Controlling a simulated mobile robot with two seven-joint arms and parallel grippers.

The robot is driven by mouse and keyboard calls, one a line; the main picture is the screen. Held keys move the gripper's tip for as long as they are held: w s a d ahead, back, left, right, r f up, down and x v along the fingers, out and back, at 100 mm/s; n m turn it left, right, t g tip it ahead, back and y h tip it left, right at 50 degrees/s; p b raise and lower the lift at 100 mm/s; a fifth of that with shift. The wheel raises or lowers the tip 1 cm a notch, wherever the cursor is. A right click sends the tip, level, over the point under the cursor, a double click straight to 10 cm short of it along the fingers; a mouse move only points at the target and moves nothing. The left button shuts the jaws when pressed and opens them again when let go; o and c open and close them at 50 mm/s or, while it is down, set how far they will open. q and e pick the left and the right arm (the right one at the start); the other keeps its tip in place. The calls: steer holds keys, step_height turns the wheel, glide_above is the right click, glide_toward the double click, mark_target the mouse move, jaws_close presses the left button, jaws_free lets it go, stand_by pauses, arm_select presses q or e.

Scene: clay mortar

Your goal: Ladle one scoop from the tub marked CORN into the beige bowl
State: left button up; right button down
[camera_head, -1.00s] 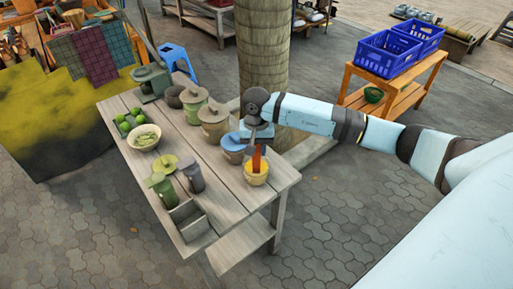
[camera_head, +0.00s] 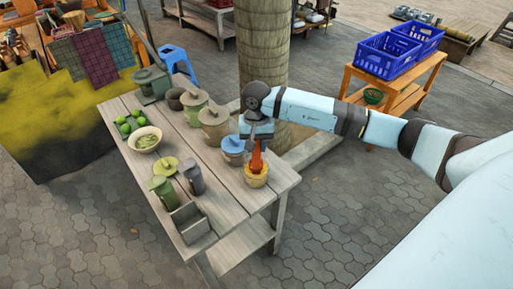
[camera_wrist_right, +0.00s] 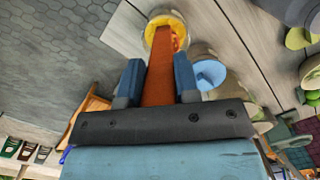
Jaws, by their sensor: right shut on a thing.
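My right gripper (camera_head: 257,138) is shut on the handle of an orange-brown ladle (camera_head: 257,160). It also shows in the right wrist view (camera_wrist_right: 158,82), with the ladle handle (camera_wrist_right: 158,78) between its blue fingers. The ladle points down into a small tan tub (camera_head: 256,180) with yellow contents at the table's right corner; the tub also shows in the wrist view (camera_wrist_right: 151,33). The ladle's lower end is hidden there, and no CORN mark is readable. A pale beige bowl (camera_head: 146,148) with something green in it stands at the table's left side. My left gripper is not in view.
A blue-lidded tub (camera_head: 232,146) stands just behind the yellow one, with more lidded tubs (camera_head: 214,130) along the back. Green and dark canisters (camera_head: 193,178) and a grey divided box (camera_head: 188,223) stand at the front. Limes (camera_head: 124,128) lie beside the bowl.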

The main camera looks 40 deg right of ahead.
step_height(320, 180, up, 6)
steer(key=shift+r+p, duration=0.15)
steer(key=shift+p, duration=0.75)
steer(key=shift+r, duration=0.25)
